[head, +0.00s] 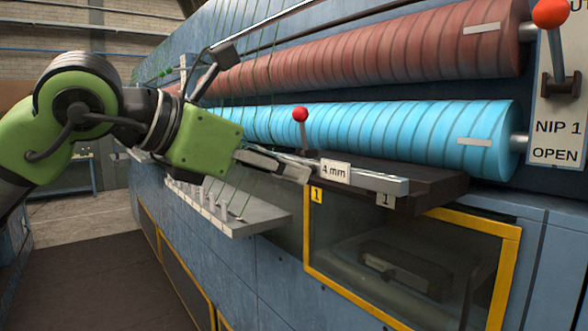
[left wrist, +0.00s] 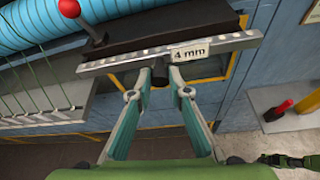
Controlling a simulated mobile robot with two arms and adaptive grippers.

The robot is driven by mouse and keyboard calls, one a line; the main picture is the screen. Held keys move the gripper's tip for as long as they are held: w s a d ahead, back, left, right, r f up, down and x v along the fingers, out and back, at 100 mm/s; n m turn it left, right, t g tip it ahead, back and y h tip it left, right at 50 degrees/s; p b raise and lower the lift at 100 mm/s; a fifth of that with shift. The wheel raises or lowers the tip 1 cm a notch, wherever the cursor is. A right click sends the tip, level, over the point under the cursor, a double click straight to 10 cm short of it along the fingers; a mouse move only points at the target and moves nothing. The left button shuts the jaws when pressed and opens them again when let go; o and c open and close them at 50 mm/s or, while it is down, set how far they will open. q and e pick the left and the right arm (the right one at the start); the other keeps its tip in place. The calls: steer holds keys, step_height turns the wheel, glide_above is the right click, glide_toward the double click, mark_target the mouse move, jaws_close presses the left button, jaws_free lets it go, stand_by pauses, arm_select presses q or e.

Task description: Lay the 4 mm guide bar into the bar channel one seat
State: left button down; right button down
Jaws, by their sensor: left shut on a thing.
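The 4 mm guide bar (head: 382,182) is a long light-metal bar with a white "4 mm" tag; it also shows in the left wrist view (left wrist: 120,61). My left gripper (head: 305,172) is shut on it, near the tag. In the left wrist view my fingertips (left wrist: 159,75) meet the bar's near side, with a dark piece between them.
A blue roller (head: 400,135) and a red-brown roller (head: 380,55) lie behind the ledge. A red-knobbed lever (head: 300,115) stands close to the bar. A grey shelf with pegs (head: 245,226) is at the left, with green strands above. A yellow-framed window (head: 420,255) is below.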

mark_target(308, 163)
arm_select(q)
steer(key=shift+w+a, duration=0.4)
steer(key=shift+w, duration=0.15)
steer(key=shift+w, duration=0.15)
stand_by(0.5)
stand_by(1.0)
steer(key=shift+w+d, duration=0.95)
steer(key=shift+d, duration=0.3)
steer(key=shift+d, duration=0.1)
steer(key=shift+w+d+p, duration=0.3)
steer(key=shift+w+d, duration=0.15)
steer(key=shift+d, duration=0.15)
